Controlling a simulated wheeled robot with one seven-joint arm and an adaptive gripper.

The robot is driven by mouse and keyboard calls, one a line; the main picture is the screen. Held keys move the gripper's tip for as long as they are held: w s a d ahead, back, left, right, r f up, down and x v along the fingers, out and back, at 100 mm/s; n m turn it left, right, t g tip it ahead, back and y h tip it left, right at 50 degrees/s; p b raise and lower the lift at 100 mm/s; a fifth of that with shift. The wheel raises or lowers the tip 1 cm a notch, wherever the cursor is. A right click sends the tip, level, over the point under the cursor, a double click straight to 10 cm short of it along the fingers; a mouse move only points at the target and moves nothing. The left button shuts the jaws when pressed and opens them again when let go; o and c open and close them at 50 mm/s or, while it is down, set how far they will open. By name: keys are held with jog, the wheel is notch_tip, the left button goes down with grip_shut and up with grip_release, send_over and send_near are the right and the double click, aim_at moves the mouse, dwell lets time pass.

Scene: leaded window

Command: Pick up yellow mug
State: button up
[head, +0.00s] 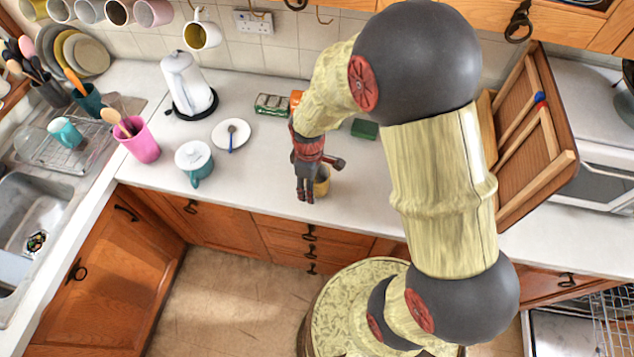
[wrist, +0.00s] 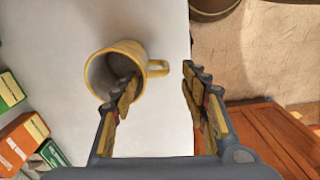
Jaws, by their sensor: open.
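The yellow mug (head: 323,182) stands on the white counter near its front edge, partly hidden behind my gripper (head: 306,196) in the head view. In the wrist view the mug (wrist: 133,50) shows its open mouth and grey inside, with its handle (wrist: 158,68) pointing right. My gripper (wrist: 161,88) is open and empty. Its left finger overlaps the mug's body in the picture and its right finger lies beyond the handle, so the handle appears between them. I cannot tell whether the left finger touches the mug or reaches into its mouth.
Small boxes (head: 272,104) and a green block (head: 364,129) lie behind my gripper. A wooden rack (head: 536,138) is at right. A yellow-lined mug (head: 202,36) hangs above.

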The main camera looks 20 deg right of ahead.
notch_tip(320, 180, down, 5)
jog(key=shift+r, duration=0.2)
jog(key=shift+c, duration=0.4)
grip_shut()
dwell(0.5)
